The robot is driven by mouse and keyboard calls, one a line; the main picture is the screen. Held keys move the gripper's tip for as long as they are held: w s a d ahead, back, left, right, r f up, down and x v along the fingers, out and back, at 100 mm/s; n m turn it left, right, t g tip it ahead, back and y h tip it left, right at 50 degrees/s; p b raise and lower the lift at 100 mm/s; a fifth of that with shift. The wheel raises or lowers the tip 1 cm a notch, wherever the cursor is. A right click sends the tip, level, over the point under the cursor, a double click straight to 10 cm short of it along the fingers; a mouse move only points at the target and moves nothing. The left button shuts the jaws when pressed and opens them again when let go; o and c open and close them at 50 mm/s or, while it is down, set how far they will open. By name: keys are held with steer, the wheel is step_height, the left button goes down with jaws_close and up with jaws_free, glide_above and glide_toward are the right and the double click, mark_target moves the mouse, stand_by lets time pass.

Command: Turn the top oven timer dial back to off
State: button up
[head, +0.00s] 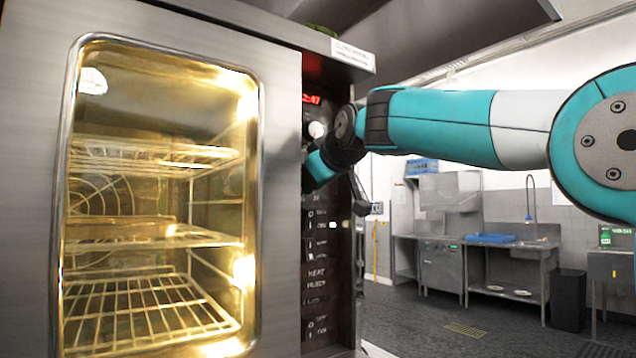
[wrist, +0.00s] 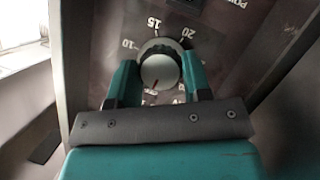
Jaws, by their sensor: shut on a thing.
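The timer dial (wrist: 160,70) is a round, pale grey knob on the dark panel, with printed numbers 10, 15 and 20 around it. A red mark on its face points toward the lower edge of the wrist view. My gripper (wrist: 160,75) has its two teal fingers on either side of the dial, shut on it. In the head view my gripper (head: 316,172) is at the oven's control panel (head: 317,285), partly hidden by my wrist. A pale round knob (head: 317,130) shows just above it; I cannot tell whether it is the same dial.
The lit oven door (head: 280,120) with wire racks is left of the panel. A red display (head: 311,99) is above the knob and several switches (head: 318,245) are below. A sink counter (head: 500,250) and dark bin (head: 568,298) stand at the back right, with open floor before them.

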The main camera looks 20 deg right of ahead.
steer(key=shift+n+t+h, duration=0.3)
steer(key=shift+n, duration=0.1)
stand_by(0.3)
steer(key=o, duration=0.9)
steer(key=b+v, duration=0.2)
steer(key=v, duration=1.5)
steer(key=shift+s+r+b, duration=0.1)
steer(key=shift+s+b, duration=0.05)
steer(key=shift+b, duration=0.25)
